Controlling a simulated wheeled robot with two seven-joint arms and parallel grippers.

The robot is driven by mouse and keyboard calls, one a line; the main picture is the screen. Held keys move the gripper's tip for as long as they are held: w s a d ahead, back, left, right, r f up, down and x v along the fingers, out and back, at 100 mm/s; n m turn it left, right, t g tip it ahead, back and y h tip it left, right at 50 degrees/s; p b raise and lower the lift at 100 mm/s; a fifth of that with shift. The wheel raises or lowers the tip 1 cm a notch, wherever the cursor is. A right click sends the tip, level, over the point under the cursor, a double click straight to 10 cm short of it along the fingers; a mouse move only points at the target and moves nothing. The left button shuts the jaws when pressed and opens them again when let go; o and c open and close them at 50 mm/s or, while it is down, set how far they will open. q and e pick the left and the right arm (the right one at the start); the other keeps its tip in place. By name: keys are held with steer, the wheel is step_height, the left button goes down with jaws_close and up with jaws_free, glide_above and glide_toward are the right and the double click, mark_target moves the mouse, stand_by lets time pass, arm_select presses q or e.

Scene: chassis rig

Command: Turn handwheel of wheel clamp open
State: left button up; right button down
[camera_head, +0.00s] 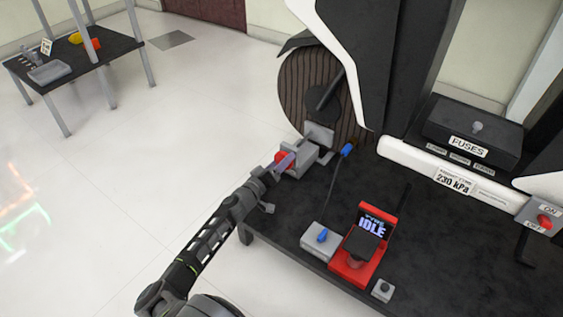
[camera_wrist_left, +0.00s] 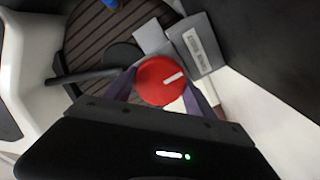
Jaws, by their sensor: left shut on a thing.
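The wheel clamp (camera_head: 299,160) is a grey block with a plate, standing against the brown ribbed wheel (camera_head: 303,92) at the platform's back left. Its red round handwheel (camera_head: 282,159) faces left in the head view. The handwheel also shows in the left wrist view (camera_wrist_left: 159,84), with a white mark on its face. My left gripper (camera_head: 277,167) has its fingers on both sides of the handwheel and is shut on it. In the left wrist view the fingers (camera_wrist_left: 160,90) lie at its left and right edges. My right gripper is not in view.
A red device reading IDLE (camera_head: 352,259) and a grey box with a blue knob (camera_head: 321,241) stand on the dark platform (camera_head: 290,222). A blue-tipped lever (camera_head: 347,150) rises beside the clamp. A fuse box (camera_head: 471,133) is at right. A side table (camera_head: 115,42) stands far left.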

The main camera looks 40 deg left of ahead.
arm_select(q)
steer(key=c, duration=0.4)
steer(key=shift+c, duration=0.2)
